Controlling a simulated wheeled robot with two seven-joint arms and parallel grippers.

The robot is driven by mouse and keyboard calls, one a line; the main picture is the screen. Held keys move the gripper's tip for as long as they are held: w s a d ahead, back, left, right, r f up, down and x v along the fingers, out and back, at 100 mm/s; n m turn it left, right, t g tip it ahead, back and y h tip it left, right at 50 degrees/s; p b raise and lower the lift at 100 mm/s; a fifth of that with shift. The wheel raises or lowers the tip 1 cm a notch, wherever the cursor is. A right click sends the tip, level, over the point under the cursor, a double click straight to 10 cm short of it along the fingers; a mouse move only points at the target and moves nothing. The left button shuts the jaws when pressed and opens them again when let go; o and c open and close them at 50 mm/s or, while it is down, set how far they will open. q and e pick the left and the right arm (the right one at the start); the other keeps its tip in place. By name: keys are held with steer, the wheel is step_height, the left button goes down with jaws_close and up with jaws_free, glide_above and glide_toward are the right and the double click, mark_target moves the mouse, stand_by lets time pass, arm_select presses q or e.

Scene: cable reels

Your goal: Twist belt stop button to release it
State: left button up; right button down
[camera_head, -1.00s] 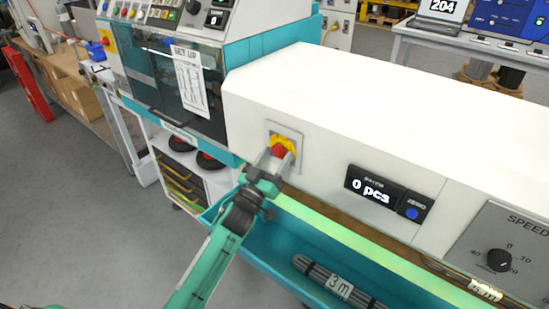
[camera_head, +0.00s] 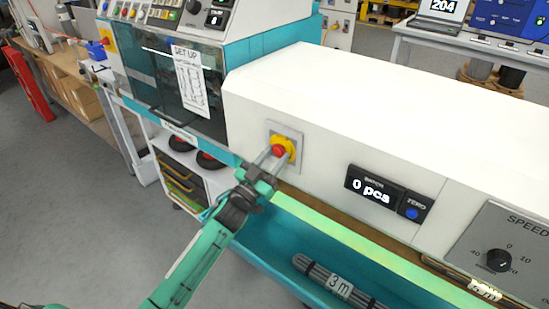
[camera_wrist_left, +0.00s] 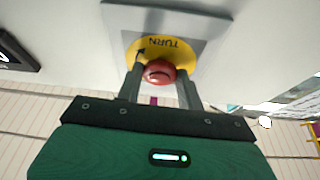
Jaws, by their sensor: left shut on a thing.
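The belt stop button (camera_head: 278,150) is a red knob on a yellow disc, set on a grey plate (camera_head: 297,143) on the white machine front. In the left wrist view the red knob (camera_wrist_left: 159,72) sits between my fingertips, and the yellow disc (camera_wrist_left: 176,47) shows the word TURN and an arrow. My left gripper (camera_head: 270,156) comes from the lower left and is shut on the red knob; it also shows in the left wrist view (camera_wrist_left: 160,84). My right gripper is in neither view.
Below is a teal trough (camera_head: 265,235) with a rod bundle (camera_head: 330,283). A windowed machine section (camera_head: 165,85) stands at the left.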

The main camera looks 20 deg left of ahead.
arm_select(q)
steer(key=shift+a+m+h, duration=0.1)
steer(key=shift+m+h, duration=0.3)
steer(key=shift+m, duration=0.3)
steer(key=shift+m+g+h, duration=0.4)
steer(key=shift+m+g, duration=0.1)
steer(key=shift+m, duration=0.6)
steer(key=shift+a+r+m+g+h+p, duration=0.15)
steer(key=shift+m+g+h+p, duration=0.3)
steer(key=shift+m, duration=1.05)
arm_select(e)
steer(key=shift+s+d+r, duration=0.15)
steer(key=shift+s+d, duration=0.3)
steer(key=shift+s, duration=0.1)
arm_select(q)
steer(key=shift+h, duration=0.25)
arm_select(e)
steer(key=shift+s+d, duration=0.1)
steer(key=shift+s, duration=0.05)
arm_select(q)
steer(key=o, duration=1)
steer(key=shift+w, duration=0.1)
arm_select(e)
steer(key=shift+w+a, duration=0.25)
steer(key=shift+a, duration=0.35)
